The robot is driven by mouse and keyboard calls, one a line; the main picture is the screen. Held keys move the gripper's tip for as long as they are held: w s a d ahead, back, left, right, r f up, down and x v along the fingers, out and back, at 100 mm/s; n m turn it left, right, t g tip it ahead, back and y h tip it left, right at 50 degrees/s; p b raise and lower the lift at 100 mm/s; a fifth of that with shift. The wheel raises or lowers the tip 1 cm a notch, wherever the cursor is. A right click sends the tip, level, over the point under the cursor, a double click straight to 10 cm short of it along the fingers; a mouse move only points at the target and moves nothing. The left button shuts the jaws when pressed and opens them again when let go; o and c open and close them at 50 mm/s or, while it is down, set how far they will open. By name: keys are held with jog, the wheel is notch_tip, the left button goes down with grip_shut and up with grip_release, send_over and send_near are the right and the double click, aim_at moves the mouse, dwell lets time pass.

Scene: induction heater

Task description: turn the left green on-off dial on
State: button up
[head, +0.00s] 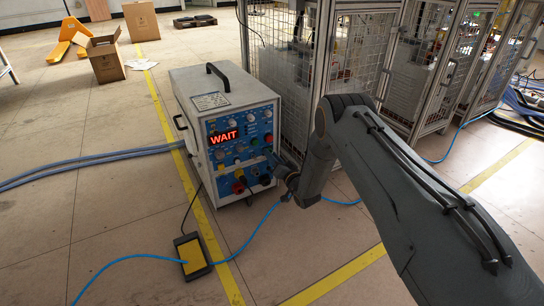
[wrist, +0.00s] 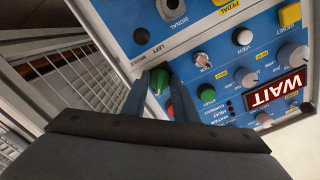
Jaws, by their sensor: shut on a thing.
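The induction heater (head: 185,100) is a grey box on the floor with a blue control panel facing me and a red display (head: 223,137) reading WAIT. In the wrist view the panel appears tilted, and the display (wrist: 274,92) shows at the right. In the head view my gripper (head: 282,168) is at the panel's right edge and hides the dial.
Wire-mesh cabinets (head: 350,50) stand behind and right of the heater. A yellow foot pedal (head: 191,256) and blue cables lie on the floor in front.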

jog(key=shift+f+m, duration=0.1)
jog(key=shift+m, duration=0.5)
jog(key=o, duration=1)
jog(key=shift+p+v, duration=1.7)
jog(key=shift+v, duration=2.2)
